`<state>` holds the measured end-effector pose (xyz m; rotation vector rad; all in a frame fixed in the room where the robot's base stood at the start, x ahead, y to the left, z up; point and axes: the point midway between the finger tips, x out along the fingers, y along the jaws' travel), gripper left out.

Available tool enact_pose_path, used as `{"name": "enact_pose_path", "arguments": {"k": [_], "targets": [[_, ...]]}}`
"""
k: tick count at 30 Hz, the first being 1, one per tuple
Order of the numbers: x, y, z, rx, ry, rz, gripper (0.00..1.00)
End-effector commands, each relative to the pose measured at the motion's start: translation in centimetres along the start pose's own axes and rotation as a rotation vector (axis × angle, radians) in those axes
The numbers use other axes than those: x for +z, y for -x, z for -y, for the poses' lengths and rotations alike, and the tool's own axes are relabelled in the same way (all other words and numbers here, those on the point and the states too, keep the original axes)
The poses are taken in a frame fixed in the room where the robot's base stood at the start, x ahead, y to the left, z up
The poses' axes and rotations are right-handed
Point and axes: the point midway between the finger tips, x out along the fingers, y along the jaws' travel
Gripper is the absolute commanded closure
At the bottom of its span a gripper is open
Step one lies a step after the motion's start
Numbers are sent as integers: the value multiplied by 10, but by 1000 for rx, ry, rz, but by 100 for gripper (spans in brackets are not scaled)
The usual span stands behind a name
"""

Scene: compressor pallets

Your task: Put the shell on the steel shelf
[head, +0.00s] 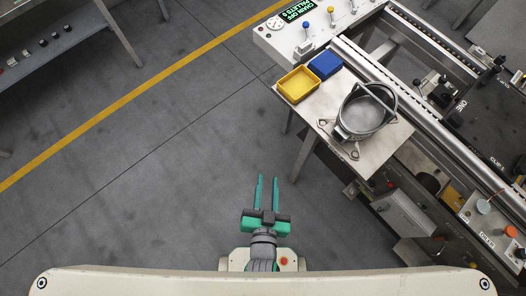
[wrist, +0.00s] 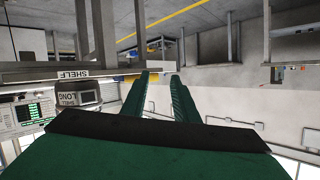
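The shell appears to be the round grey metal housing (head: 362,116) with an arched handle, standing upright on a steel-topped side table (head: 318,107) in the head view. My gripper (head: 267,178) is open and empty, over bare floor to the lower left of the shell and apart from it. Its two green fingers also show in the wrist view (wrist: 160,80), with a gap between them. An edge marked SHELF (wrist: 73,74) appears upside down in the wrist view.
A yellow bin (head: 298,85) and a blue bin (head: 325,65) sit on the side table's far end. A conveyor (head: 410,85) and control panel (head: 300,32) stand beyond it. A bench (head: 50,40) stands at upper left. The floor between is clear, crossed by a yellow line (head: 125,92).

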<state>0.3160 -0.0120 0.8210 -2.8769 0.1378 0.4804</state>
Motion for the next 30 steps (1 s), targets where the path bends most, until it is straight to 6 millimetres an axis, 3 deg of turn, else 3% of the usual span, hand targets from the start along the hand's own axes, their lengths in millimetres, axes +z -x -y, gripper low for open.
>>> {"name": "enact_pose_path", "arguments": {"k": [1,6,12,30], "targets": [[4,19,3,-19,36,0,73],[-2,65,10,-60,149,-48,73],[-12,93,10,-65,221,-88,73],[-14,97,11,-64,234,-97,73]]}}
